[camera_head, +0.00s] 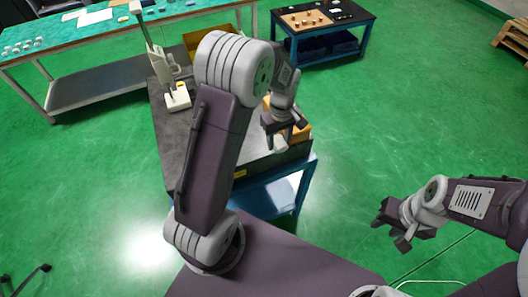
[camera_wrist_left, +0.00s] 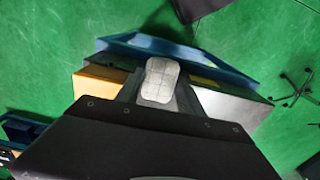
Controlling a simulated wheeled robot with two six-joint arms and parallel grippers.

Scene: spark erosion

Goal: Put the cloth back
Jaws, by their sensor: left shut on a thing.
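My left gripper (camera_head: 279,138) is shut on the cloth, over the near right end of the dark grey-topped stand (camera_head: 172,125). The cloth (camera_wrist_left: 160,78) shows in the left wrist view as a pale, rounded, folded pad between the fingers. A small white part of it (camera_head: 279,145) shows below the fingers in the head view. I cannot tell whether it touches the surface below. My right gripper (camera_head: 390,232) is open and empty over the floor at the right. My left arm hides much of the stand's middle.
An orange-yellow part (camera_head: 303,133) shows beside my left gripper. A white measuring stand (camera_head: 178,97) with a tall post is on the stand's left. A yellow bin (camera_head: 205,45) is behind. A green-topped bench (camera_head: 60,37) and a blue-framed table (camera_head: 345,17) stand further back.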

